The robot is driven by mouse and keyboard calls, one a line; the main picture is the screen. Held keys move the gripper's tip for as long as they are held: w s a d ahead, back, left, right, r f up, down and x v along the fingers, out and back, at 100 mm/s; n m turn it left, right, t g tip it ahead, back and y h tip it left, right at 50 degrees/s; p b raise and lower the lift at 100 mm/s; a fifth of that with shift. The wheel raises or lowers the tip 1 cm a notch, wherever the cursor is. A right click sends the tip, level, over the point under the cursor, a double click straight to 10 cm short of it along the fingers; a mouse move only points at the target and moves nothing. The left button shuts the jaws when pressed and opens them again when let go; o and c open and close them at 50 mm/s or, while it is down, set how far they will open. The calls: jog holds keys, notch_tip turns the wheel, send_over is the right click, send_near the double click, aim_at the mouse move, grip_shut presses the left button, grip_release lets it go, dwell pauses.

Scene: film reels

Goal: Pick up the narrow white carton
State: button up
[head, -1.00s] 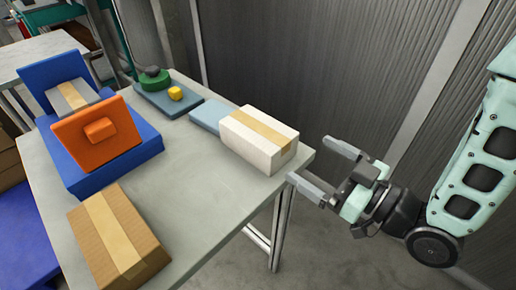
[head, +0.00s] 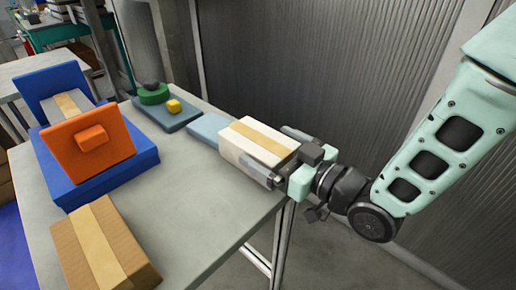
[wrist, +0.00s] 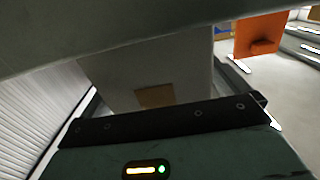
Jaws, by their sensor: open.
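The narrow white carton (head: 250,143) with a tan tape strip lies near the table's right end in the head view. Its end face also shows in the wrist view (wrist: 185,75), with a tan tape patch, close in front of my gripper. My gripper (head: 276,157) is at the carton's right end and is open, with one finger on the far side and one on the near side. Whether the fingers touch the carton is hard to tell. In the wrist view the fingers are not clearly seen.
A brown carton (head: 104,250) lies at the table's front. A blue box with an orange panel (head: 88,150) stands at left. A blue-grey slab (head: 208,128) lies just behind the white carton. A corrugated wall (head: 310,70) is behind. The table's middle (head: 185,190) is clear.

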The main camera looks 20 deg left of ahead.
jog(key=shift+x, duration=0.95)
jog(key=shift+d, duration=0.1)
jog(key=shift+c, duration=0.3)
jog(key=c, duration=1.1)
jog(key=shift+r, duration=0.1)
